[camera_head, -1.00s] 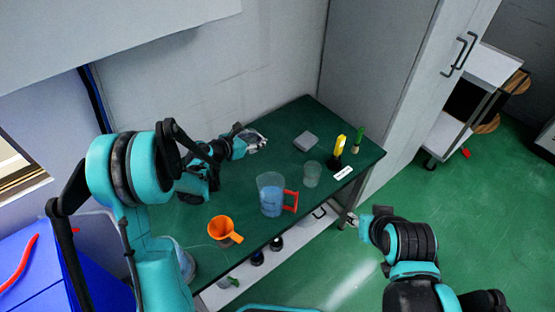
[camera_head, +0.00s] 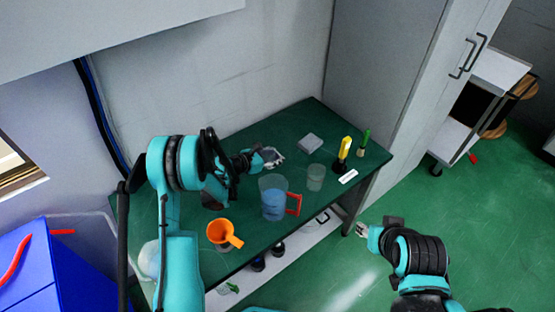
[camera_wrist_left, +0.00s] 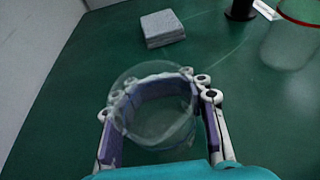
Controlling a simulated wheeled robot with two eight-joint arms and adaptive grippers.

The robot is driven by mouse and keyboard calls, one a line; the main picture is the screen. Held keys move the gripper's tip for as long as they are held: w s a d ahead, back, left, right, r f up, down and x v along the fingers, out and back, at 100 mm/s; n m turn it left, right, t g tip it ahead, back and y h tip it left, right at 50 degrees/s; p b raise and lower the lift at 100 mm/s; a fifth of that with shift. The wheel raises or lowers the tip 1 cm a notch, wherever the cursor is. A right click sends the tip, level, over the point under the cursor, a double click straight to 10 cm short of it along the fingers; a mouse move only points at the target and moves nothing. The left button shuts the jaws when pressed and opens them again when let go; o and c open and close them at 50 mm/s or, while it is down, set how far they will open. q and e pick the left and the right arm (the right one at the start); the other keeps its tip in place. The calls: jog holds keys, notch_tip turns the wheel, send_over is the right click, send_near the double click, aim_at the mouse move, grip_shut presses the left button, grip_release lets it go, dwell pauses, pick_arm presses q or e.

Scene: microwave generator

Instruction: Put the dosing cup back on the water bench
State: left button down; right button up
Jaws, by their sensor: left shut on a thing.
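My left gripper (camera_head: 272,157) is over the back middle of the green water bench (camera_head: 240,262). In the left wrist view the fingers of this gripper (camera_wrist_left: 155,100) are shut around a clear, round dosing cup (camera_wrist_left: 150,128). The cup's rim shows between and above the fingers. I cannot tell whether its base touches the bench top. In the head view the cup is too small and pale to make out clearly. My right gripper (camera_head: 361,230) is off the bench's front right side, over the floor; its finger opening is too small to judge.
A grey block (camera_head: 310,143) lies behind.

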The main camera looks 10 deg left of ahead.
pick_arm(q)
jog(key=shift+f, duration=0.4)
jog(key=shift+f, duration=0.2)
jog(key=c, duration=0.9)
grip_release()
jog(key=shift+r, duration=0.1)
jog(key=shift+o, duration=0.2)
